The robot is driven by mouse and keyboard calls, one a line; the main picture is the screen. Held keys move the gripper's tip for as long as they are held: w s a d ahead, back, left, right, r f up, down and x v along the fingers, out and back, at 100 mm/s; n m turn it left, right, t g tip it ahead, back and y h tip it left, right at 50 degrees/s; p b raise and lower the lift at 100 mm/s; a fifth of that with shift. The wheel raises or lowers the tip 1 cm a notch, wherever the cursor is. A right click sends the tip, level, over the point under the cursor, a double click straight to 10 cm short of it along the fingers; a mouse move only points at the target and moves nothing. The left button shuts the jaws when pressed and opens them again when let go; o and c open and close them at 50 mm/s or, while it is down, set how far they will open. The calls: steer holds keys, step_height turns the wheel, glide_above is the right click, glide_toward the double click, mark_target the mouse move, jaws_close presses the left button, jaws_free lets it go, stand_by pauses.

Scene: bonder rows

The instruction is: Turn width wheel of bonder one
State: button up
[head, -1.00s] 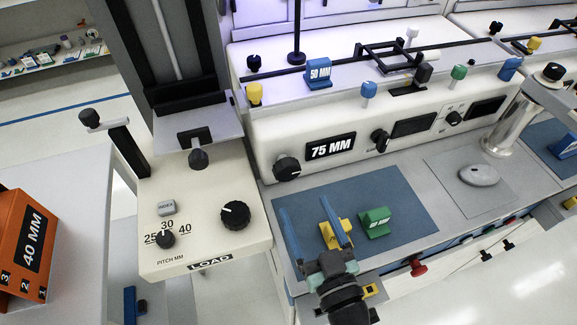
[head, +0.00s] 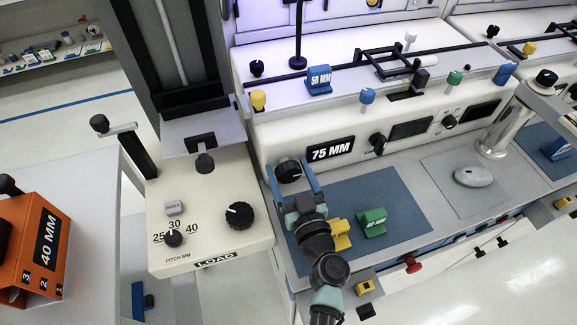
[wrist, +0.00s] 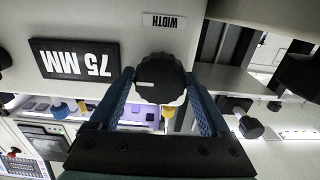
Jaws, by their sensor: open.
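The width wheel (head: 289,168) is a black ridged knob on the white front of bonder one, left of the "75 MM" display (head: 331,150). In the wrist view, which is upside down, the wheel (wrist: 160,80) shows a white pointer line, with the "WIDTH" label (wrist: 165,20) beside it. My gripper (head: 288,174) is open, and its blue fingers reach up to the wheel. In the wrist view the fingers of my gripper (wrist: 159,84) lie on either side of the wheel; whether they touch it I cannot tell.
Yellow (head: 340,234) and green (head: 372,222) blocks stand on the blue mat (head: 395,195) below my gripper. The white load unit (head: 160,230), with a black pitch knob (head: 173,238) and a larger knob (head: 239,215), stands to the left. An orange "40 MM" box (head: 40,245) is farther left.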

steer(key=shift+w, duration=0.2)
steer(key=shift+c, duration=0.2)
steer(key=c, duration=1.1)
steer(key=shift+o, duration=0.2)
